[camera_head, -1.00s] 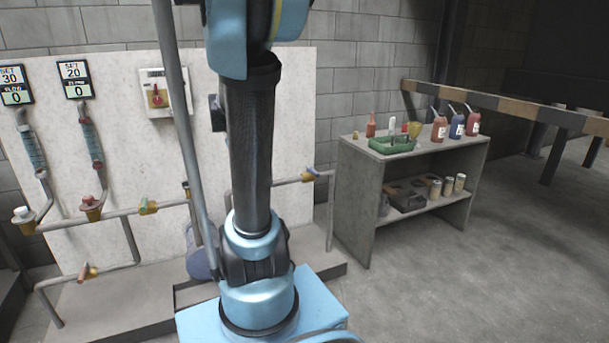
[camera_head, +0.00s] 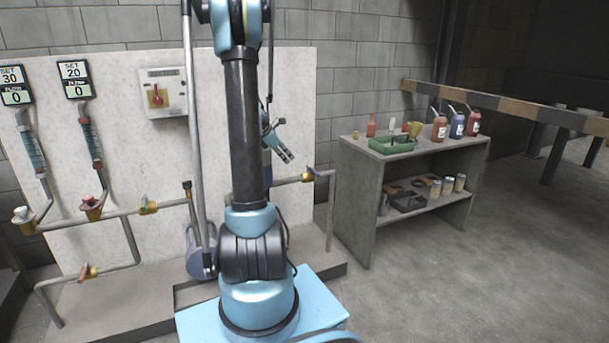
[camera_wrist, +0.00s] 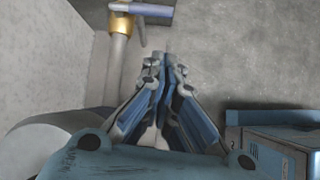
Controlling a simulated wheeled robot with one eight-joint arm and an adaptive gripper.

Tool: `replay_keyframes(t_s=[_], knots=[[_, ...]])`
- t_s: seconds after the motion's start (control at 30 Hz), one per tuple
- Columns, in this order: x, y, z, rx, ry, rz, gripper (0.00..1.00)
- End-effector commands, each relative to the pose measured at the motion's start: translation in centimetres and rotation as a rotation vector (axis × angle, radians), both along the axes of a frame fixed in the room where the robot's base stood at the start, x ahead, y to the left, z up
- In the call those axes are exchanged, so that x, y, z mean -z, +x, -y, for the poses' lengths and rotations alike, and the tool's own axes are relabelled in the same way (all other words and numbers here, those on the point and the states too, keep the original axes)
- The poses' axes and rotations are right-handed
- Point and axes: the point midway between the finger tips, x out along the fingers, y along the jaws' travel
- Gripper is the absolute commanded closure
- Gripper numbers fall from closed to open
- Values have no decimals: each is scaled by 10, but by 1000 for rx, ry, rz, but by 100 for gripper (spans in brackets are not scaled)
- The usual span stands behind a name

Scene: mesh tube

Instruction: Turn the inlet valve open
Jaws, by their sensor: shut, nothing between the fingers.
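No label marks the inlet valve. A brass valve (camera_head: 307,177) with a blue lever handle (camera_head: 323,173) sits at the right end of the pipe run. Its brass body (camera_wrist: 121,26) and blue handle (camera_wrist: 146,10) also show at the top of the wrist view, partly cut off by the frame. My gripper (camera_head: 284,154) is shut and empty, to the left of this valve and a little higher in the head view. In the wrist view my gripper's fingertips (camera_wrist: 164,62) are together, below and right of the handle, apart from it.
A yellow-handled valve (camera_head: 147,206) and a red-handled valve (camera_head: 86,271) sit on the pipes at left. A pump (camera_head: 200,250) is partly behind my arm. A switch box (camera_head: 163,93) hangs on the panel. A workbench (camera_head: 355,190) stands right; floor before it is clear.

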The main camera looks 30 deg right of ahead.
Motion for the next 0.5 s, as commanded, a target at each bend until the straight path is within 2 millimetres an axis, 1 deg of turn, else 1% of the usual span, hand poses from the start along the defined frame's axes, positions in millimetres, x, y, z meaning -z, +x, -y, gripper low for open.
replay_keyframes(t_s=[0.03, 0.1, 0.2, 0.37, 0.5], knots=[[6, 6, 10, -16, -11, -22, 100], [12, 10, 20, -38, -22, -52, 100], [18, 14, 30, -60, -32, -81, 100], [23, 16, 37, -74, -40, -99, 100], [33, 16, 45, -73, -40, -99, 100]])
